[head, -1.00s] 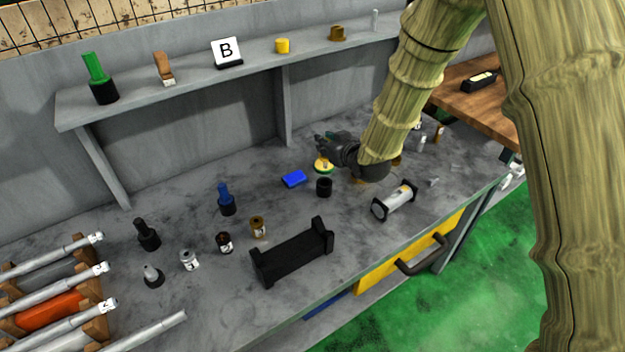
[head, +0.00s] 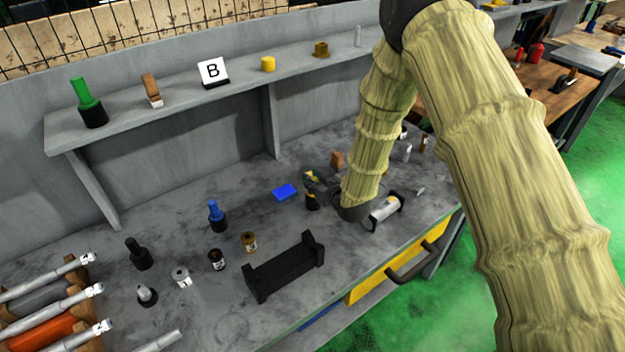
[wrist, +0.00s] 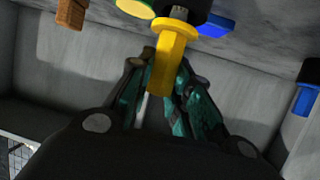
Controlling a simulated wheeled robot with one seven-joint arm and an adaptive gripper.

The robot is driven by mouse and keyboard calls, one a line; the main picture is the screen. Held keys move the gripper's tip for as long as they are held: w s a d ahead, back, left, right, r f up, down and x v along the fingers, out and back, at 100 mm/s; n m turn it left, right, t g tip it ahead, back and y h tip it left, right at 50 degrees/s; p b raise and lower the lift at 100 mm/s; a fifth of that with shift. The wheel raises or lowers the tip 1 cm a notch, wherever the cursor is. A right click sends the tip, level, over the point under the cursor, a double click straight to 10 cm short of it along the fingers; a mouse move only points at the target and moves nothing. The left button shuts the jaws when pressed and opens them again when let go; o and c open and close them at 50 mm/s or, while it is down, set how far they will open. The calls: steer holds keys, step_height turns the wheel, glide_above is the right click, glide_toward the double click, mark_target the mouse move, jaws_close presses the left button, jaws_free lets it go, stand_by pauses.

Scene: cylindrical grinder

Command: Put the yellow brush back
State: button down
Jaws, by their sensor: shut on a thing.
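The yellow brush (wrist: 174,48) shows in the wrist view as a faceted yellow handle between my fingers. My gripper (wrist: 163,82) is shut on it. A black holder (wrist: 190,10) is at the brush's far end, at the top of the wrist view. I cannot tell whether the brush end is in the holder or just above it. In the head view my gripper (head: 316,182) is low over the bench, right above the black holder (head: 312,202); its fingers hide most of the brush.
A blue block (head: 285,192) lies just left of the holder. A blue-handled brush (head: 216,216) stands further left in its own holder. A black cradle (head: 284,266) is in front, and a grey cylinder (head: 384,209) lies to the right. The shelf (head: 190,103) runs behind.

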steer(key=shift+f+b, duration=0.45)
steer(key=shift+f, duration=0.2)
steer(key=c, duration=1.3)
jaws_free()
steer(key=shift+r, duration=0.1)
steer(key=shift+r, duration=0.1)
steer(key=shift+r+p, duration=0.6)
steer(key=shift+p, duration=0.1)
steer(key=b+v, duration=0.3)
steer(key=v, duration=0.9)
steer(key=shift+f+b, duration=0.35)
steer(key=shift+b, duration=0.05)
steer(key=shift+d, duration=0.15)
